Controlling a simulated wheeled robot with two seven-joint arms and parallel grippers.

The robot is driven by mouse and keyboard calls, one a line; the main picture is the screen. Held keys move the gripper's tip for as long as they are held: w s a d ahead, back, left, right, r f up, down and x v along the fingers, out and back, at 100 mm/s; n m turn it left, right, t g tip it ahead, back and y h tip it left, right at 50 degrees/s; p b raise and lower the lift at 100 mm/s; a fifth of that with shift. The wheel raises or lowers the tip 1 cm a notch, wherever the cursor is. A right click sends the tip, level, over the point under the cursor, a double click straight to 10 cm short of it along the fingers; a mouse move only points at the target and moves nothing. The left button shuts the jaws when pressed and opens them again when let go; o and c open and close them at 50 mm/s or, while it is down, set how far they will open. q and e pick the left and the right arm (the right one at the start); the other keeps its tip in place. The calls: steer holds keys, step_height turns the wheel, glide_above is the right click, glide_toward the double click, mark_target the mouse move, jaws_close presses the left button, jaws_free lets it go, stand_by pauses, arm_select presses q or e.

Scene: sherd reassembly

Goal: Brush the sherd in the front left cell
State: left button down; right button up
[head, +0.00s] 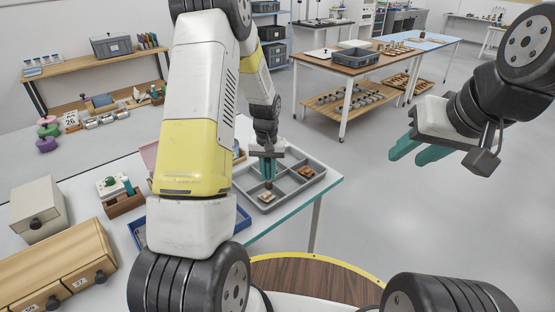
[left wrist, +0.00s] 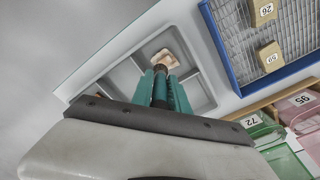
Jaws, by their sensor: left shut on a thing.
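A grey divided tray (head: 318,182) lies on the white table. A light tan sherd (head: 267,198) is in its front left cell; the left wrist view shows this sherd (left wrist: 172,52) too. A browner sherd (head: 305,172) is in a cell at the right. My left gripper (head: 268,168) points down over the front left cell, its teal fingers shut on a dark brush (left wrist: 160,84). The brush tip is at the sherd; I cannot tell whether it touches. My right gripper (head: 414,150) is open and empty, off to the right above the floor.
A blue-rimmed tray (head: 243,219) is beside the grey tray, partly hidden by my left arm; the left wrist view shows its mesh and numbered tags. A wooden drawer cabinet (head: 60,268) and a grey box (head: 38,208) stand at the left. The floor at the right is clear.

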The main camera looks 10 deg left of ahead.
arm_select(q)
steer(key=shift+f, duration=1.1)
steer(key=shift+s+a+r, duration=0.15)
steer(key=shift+s+a, duration=0.35)
steer(key=shift+s, duration=0.2)
steer(key=shift+w+d, duration=0.5)
steer(key=shift+w, duration=0.25)
steer(key=shift+s+a, duration=0.55)
steer(key=shift+s, duration=0.2)
steer(key=shift+w+d+f, duration=0.2)
steer(key=shift+w+d, duration=0.35)
steer(key=shift+w, duration=0.15)
steer(key=shift+s+a, duration=0.55)
steer(key=shift+s, duration=0.2)
steer(key=shift+w+d+r, duration=0.1)
steer(key=shift+w+d, duration=0.45)
steer(key=shift+w, duration=0.25)
